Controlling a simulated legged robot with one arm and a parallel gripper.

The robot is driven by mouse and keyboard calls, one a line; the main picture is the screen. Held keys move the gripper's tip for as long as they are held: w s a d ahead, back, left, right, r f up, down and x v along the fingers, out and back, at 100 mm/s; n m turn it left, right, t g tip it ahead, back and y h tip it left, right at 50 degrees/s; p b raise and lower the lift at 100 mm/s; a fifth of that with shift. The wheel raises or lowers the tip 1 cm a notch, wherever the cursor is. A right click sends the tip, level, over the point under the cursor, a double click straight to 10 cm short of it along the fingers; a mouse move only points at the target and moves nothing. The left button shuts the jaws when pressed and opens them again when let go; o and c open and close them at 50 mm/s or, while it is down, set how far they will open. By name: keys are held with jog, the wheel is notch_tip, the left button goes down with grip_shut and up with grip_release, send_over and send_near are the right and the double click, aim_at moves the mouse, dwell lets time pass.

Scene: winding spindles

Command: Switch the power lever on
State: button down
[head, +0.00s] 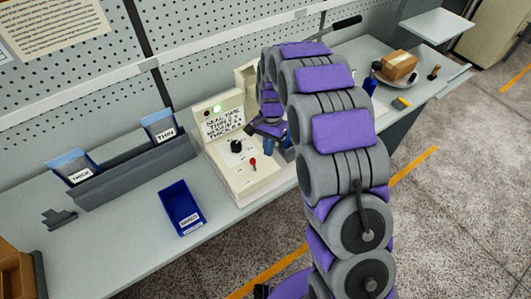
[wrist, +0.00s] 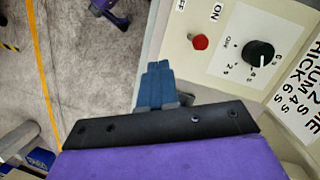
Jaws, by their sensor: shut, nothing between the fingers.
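The power lever with a red knob (head: 252,162) stands on the sloped cream control panel (head: 262,182). In the wrist view the red knob (wrist: 200,42) is near the ON and partly cut-off OFF labels. I cannot tell which position it is in. My gripper (head: 269,146) is beside the panel in the head view, partly hidden by my arm. In the wrist view its blue fingers (wrist: 155,72) are together and empty, left of and below the red knob and apart from it.
A black dial (wrist: 258,53) sits beside the lever. A green light (head: 217,108) glows above the sign. A blue bin (head: 182,208) and a grey rack (head: 130,170) stand left of the machine.

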jog(key=w+v, duration=0.1)
jog(key=v, duration=0.6)
jog(key=shift+w+a, duration=0.25)
jog(key=shift+a, duration=0.3)
